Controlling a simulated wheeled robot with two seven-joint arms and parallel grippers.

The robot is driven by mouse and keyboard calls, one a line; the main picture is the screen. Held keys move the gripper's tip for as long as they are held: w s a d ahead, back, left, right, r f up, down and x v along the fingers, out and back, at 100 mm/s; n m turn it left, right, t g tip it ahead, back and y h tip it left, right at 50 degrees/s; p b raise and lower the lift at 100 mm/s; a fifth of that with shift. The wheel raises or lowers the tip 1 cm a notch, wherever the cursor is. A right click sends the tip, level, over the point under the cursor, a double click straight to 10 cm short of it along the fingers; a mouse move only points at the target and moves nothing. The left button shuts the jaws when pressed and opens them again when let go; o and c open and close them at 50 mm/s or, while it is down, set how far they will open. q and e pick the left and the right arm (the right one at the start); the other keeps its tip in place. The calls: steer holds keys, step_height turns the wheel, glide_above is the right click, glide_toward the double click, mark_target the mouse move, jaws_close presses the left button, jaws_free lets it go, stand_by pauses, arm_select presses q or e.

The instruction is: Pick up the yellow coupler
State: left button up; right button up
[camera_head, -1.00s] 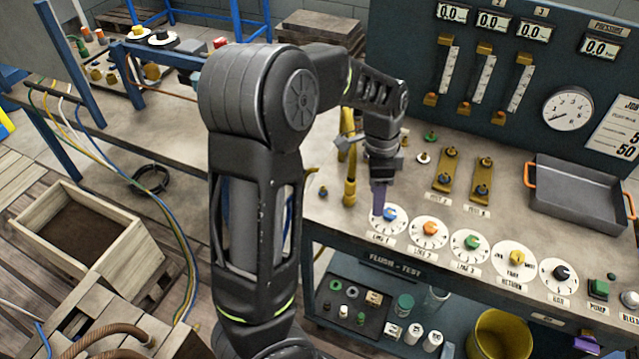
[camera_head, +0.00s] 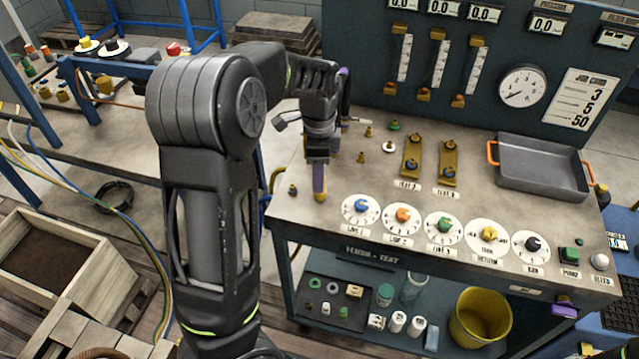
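A yellow tube-like piece (camera_head: 319,198), which looks like the coupler, stands on the bench at its left end. Only its lower end and a bit of its side show, because my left gripper (camera_head: 318,178) is in front of it. The gripper points down, and a purple finger overlaps the yellow piece in the picture. I cannot tell whether it touches it, or whether the fingers are apart or closed.
Small fittings (camera_head: 389,147) and two brass plates (camera_head: 411,155) lie right of the gripper. A row of dials (camera_head: 361,209) lines the bench front. A grey tray (camera_head: 545,165) sits at the right. The gauge panel (camera_head: 360,60) rises behind.

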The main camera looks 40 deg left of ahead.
arm_select(q)
step_height(320, 180, down, 5)
steer(key=shift+d+f+p, duration=0.1)
steer(key=shift+p, duration=0.6)
steer(key=shift+c, duration=0.4)
jaws_close()
stand_by(0.3)
